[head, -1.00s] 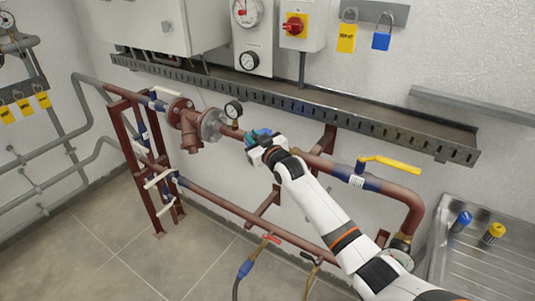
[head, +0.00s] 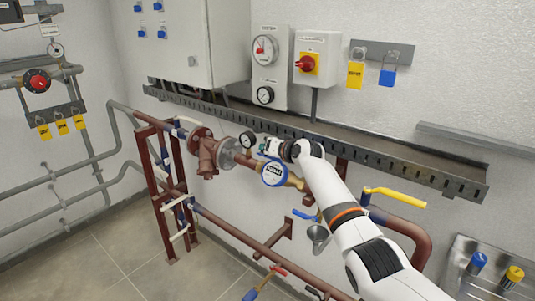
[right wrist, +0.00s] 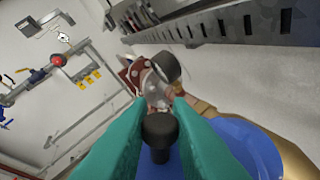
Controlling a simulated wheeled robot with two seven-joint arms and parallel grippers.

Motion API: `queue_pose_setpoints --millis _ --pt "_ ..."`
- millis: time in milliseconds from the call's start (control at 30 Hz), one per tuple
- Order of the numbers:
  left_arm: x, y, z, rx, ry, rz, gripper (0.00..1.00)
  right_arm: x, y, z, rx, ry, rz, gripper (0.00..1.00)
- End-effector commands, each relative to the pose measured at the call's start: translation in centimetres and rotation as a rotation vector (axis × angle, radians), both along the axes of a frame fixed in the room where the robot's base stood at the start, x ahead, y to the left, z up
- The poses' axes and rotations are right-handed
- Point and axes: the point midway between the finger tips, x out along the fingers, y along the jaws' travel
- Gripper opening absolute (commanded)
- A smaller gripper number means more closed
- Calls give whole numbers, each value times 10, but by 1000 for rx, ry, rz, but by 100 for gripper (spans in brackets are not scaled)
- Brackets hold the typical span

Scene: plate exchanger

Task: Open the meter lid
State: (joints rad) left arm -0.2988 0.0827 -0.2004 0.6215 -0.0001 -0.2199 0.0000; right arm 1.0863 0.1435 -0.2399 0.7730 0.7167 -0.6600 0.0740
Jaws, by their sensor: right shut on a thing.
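The meter is on the copper-red pipe; a round disc with a blue rim and a white, lettered face (head: 273,172) faces the head camera. I cannot tell whether this disc is the lid or the dial. My right gripper (head: 274,147) is just above it. In the right wrist view its green fingers (right wrist: 158,125) are shut on a black knob (right wrist: 158,130). A blue surface (right wrist: 160,167) lies under the knob, and a round blue part (right wrist: 248,145) shows to the right. The meter's inside and hinge are hidden. My left gripper is not in view.
A small gauge (head: 247,139) stands on the pipe left of my gripper. A perforated cable tray (head: 400,173) runs along the wall just above it. A yellow-handled valve (head: 395,196) is on the pipe to the right. A grey flange (head: 228,154) is at the left.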

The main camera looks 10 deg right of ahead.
Motion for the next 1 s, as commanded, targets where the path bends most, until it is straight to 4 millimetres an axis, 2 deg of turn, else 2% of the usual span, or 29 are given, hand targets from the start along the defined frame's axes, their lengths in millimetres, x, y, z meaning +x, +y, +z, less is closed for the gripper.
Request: queue_pose_setpoints --millis 567,600,700,733,1000 --pt "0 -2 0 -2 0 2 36 1 -2 2 28 22 0 0" --pt "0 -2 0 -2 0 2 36 1 -2 2 28 22 0 20" --pt "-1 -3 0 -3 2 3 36 1 -2 2 28 22 0 36" --pt "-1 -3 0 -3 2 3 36 1 -2 1 27 21 0 39" --pt "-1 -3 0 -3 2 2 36 1 -2 1 27 22 -1 39"
